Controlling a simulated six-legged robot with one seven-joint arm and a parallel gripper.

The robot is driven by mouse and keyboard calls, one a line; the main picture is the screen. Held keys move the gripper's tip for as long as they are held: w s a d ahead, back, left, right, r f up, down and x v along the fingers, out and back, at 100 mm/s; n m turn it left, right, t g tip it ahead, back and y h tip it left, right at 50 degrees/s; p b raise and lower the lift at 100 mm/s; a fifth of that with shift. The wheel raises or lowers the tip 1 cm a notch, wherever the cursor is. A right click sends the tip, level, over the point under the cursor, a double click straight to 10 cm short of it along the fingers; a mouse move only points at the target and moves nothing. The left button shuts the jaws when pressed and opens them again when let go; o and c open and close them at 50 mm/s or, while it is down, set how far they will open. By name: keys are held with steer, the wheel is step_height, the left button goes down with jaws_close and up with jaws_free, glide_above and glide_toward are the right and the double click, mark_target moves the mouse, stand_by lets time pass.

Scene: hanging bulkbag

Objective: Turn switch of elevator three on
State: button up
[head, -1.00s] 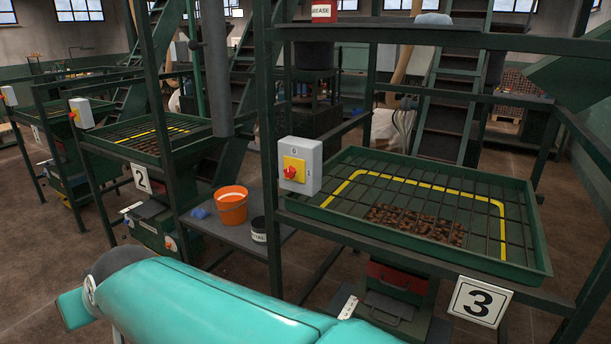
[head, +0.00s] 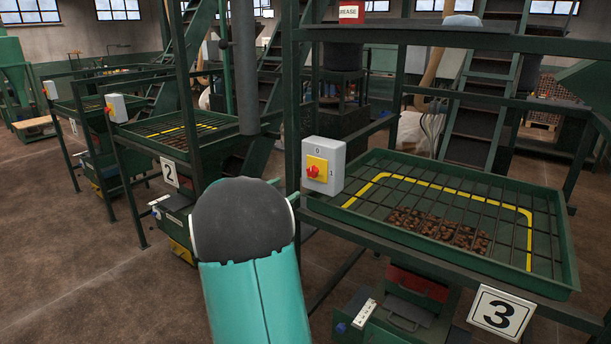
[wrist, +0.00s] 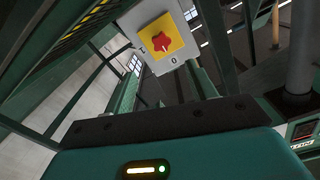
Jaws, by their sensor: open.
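The elevator three switch (head: 323,165) is a grey box with a yellow plate and a red knob (head: 313,171), on a green post left of the number 3 sign (head: 502,312). Its 0 mark is at the top and its 1 mark at the right. In the wrist view the switch box (wrist: 132,25) appears turned over, with its red knob (wrist: 161,41) ahead of my gripper. I cannot tell exactly where the knob points. My gripper (wrist: 163,85) is open and apart from the switch, its fingers either side below it. In the head view my arm hides it.
A green tray with a barred grid (head: 560,255) lies right of the switch. Dark green posts and rails surround it. Elevator two, with its number 2 sign (head: 170,172) and own switch (head: 116,107), stands left. Bare floor (head: 80,270) is open at the left.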

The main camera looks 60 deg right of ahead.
mark_target(311, 173)
steer(key=d, duration=0.4)
steer(key=s+d, duration=0.1)
steer(key=d, duration=0.3)
steer(key=s+d, duration=0.1)
steer(key=d, duration=0.3)
steer(key=shift+d, duration=0.4)
steer(key=shift+w, duration=0.1)
steer(key=c, duration=1)
